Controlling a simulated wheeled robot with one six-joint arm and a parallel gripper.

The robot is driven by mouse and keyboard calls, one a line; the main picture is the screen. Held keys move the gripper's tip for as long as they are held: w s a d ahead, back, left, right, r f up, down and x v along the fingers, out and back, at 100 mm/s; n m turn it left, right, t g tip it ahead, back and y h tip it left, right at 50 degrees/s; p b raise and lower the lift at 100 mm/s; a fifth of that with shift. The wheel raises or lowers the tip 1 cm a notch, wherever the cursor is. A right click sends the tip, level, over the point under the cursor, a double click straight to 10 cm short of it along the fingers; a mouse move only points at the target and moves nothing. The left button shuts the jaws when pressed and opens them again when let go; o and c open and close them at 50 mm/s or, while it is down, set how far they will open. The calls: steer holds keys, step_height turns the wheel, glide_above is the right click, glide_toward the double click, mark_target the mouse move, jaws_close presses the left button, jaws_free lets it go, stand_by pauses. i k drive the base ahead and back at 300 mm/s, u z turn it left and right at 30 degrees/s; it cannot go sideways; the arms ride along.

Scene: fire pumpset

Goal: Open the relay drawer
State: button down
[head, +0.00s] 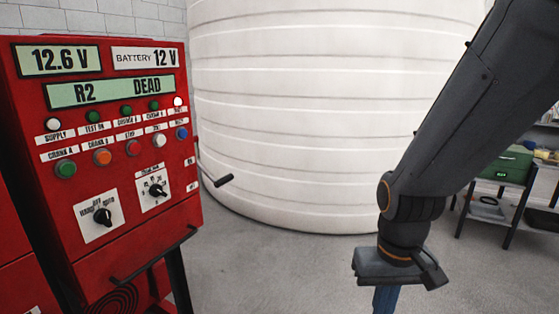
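A red control cabinet (130,215) stands at the left, with displays, buttons and two rotary knobs on its face. A black bar handle (153,258) runs along the cabinet's lower front edge. It may belong to the relay drawer, but no drawer label is readable and no open gap shows. My gripper (388,295) hangs down at the lower right, well apart from the cabinet and its handle. A blue part shows below its dark body. The fingertips are cut off by the bottom edge, so I cannot tell their opening or whether they hold anything.
A large white ribbed tank (330,110) fills the back. A workbench with a green box (510,165) stands at the far right. The grey floor (280,265) between cabinet and gripper is clear.

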mark_target(117, 263)
steer(key=z, duration=0.7)
steer(key=k, duration=0.9)
steer(key=u, duration=1.65)
steer(key=i, duration=0.6)
steer(key=z, duration=0.1)
